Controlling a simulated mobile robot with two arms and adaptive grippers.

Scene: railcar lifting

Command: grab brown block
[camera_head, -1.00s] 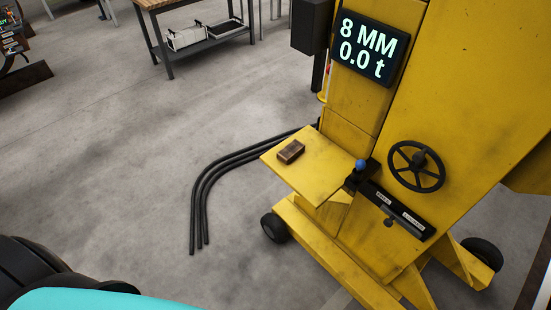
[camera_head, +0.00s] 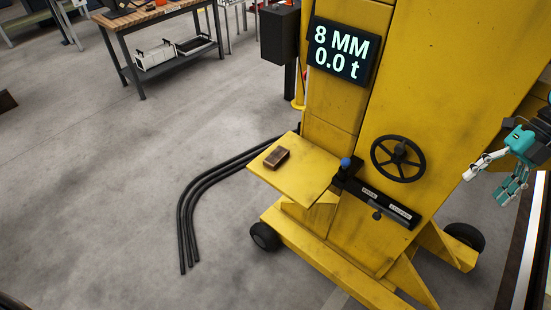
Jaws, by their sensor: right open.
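The brown block (camera_head: 277,158) is a small dark-brown brick lying on the yellow shelf (camera_head: 303,180) of the yellow lifting jack, near the shelf's far left part. Nothing touches it except the shelf. My right gripper (camera_head: 489,183) is at the right edge of the view, with pale and teal fingers spread apart and empty. It is well to the right of the block, with the jack's handwheel between them in the picture. My left gripper is not in view.
The yellow jack (camera_head: 344,226) stands on wheels and has a black handwheel (camera_head: 398,158), a blue-knobbed lever (camera_head: 346,164) and a display (camera_head: 340,50) reading 8 MM, 0.0 t. Black cables (camera_head: 188,215) lie on the floor. A workbench (camera_head: 123,47) stands behind.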

